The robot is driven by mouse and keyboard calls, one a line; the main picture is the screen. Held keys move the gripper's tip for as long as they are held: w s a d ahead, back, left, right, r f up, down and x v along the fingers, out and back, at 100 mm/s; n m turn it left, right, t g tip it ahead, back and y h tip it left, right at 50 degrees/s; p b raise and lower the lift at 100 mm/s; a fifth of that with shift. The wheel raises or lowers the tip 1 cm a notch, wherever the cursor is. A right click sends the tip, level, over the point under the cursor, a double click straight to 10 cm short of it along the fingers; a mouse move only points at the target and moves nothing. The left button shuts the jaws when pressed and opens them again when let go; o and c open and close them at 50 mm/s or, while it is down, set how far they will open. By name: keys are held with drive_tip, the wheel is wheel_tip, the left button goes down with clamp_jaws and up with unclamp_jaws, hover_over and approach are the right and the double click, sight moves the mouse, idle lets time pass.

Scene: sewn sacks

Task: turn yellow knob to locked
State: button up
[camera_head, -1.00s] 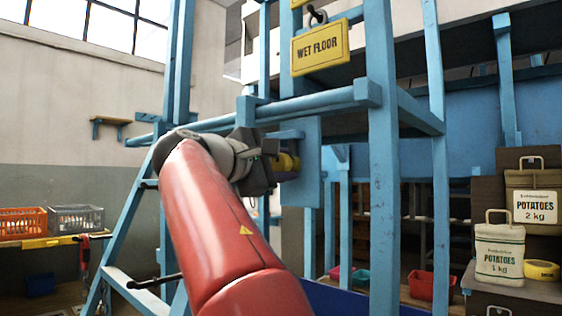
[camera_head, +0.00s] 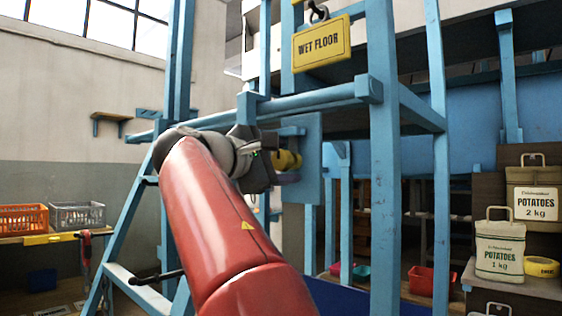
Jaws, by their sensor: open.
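My gripper (camera_head: 272,160) is at the end of my red arm, just left of the knob and facing the panel. The gripper is open, with a jaw part showing above the knob and another below it. The knob's left side is hidden behind the gripper. I cannot tell whether the jaws touch the knob, and no lock marking is readable.
A blue rail (camera_head: 310,103) runs just above the gripper, and a blue post (camera_head: 383,180) stands to the right. A yellow wet floor sign (camera_head: 322,43) hangs above. Potato sacks (camera_head: 500,250) stand at the right. Orange (camera_head: 22,218) and grey (camera_head: 77,215) crates sit at the left.

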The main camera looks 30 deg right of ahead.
drive_tip(key=b+v, duration=0.1)
drive_tip(key=v, duration=0.6)
drive_tip(key=shift+s+a, duration=0.15)
drive_tip(key=shift+a, duration=0.2)
